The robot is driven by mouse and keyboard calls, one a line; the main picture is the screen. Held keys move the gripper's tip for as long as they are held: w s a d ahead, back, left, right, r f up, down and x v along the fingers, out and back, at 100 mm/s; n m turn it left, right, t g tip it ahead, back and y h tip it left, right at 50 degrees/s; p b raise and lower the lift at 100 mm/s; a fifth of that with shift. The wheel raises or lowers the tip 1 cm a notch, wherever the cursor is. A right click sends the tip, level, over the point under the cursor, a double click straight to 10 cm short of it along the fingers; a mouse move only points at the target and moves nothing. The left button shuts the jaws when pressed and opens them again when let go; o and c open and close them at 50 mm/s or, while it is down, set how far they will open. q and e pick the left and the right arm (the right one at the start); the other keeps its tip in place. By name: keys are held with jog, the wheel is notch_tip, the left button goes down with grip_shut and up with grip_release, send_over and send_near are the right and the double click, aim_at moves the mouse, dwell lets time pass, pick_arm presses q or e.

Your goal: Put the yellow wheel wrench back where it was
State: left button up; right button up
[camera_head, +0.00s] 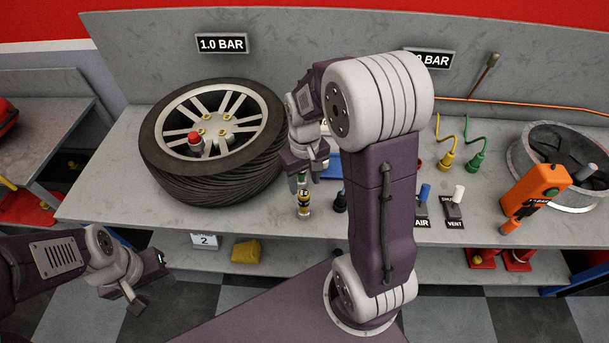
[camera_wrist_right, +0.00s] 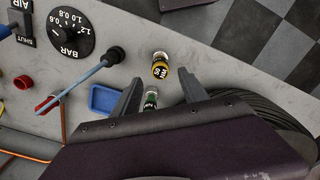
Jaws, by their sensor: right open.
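No tool with a clear wheel-wrench shape shows. A small upright cylinder with a yellow band and a printed label (camera_head: 304,204) stands on the bench near its front edge; it also shows in the right wrist view (camera_wrist_right: 160,68). A similar green-banded cylinder (camera_wrist_right: 150,98) shows between the fingers of my right gripper (camera_wrist_right: 160,92). That gripper is open, pointing down over the bench, with the yellow-banded cylinder just beyond its fingertips. In the head view my right gripper (camera_head: 308,170) is beside the tyre. My left gripper (camera_head: 150,283) is open and empty, low in front of the bench.
A wheel with yellow nuts (camera_head: 215,130) and a red-capped item lies left on the bench. A blue tray (camera_wrist_right: 104,98) is beside the right gripper. An orange handheld device (camera_head: 535,190) and a grey round rim (camera_head: 525,150) stand right. My right arm hides the bench's middle.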

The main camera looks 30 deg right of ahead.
jog(key=shift+r, duration=0.85)
jog(key=s+a+f+t, duration=0.1)
jog(key=s+a+f, duration=0.2)
jog(key=s, duration=0.4)
jog(key=shift+s+a+f+m, duration=0.15)
jog(key=shift+s+a+m, duration=0.2)
jog(key=shift+a, duration=0.55)
jog(key=shift+s, duration=0.1)
